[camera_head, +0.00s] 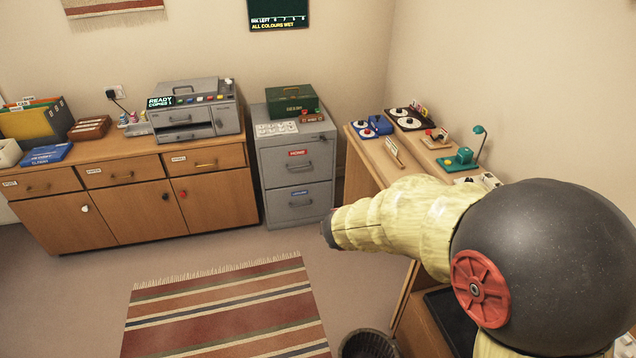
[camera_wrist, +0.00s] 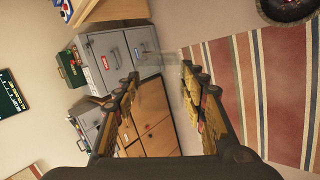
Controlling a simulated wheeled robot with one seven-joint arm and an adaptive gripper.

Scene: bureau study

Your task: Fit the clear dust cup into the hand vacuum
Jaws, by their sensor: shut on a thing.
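My gripper (camera_wrist: 160,73) shows in the wrist view with its two fingers apart on either side of a clear, see-through piece. This looks like the clear dust cup (camera_wrist: 160,62); its outline is faint against the cabinets and floor behind it. The gripper is shut on it and holds it up in the air. In the head view my arm reaches left from the right side, and the cup cannot be made out there. I cannot make out the hand vacuum in either view; my arm covers much of the desk.
A wooden desk (camera_head: 376,160) with several small items stands on the right, partly behind my arm. A grey filing cabinet (camera_head: 297,165) and a long wooden sideboard (camera_head: 130,210) line the back wall. A dark bin (camera_head: 368,345) stands by the striped rug (camera_head: 225,310). Open floor lies around the rug.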

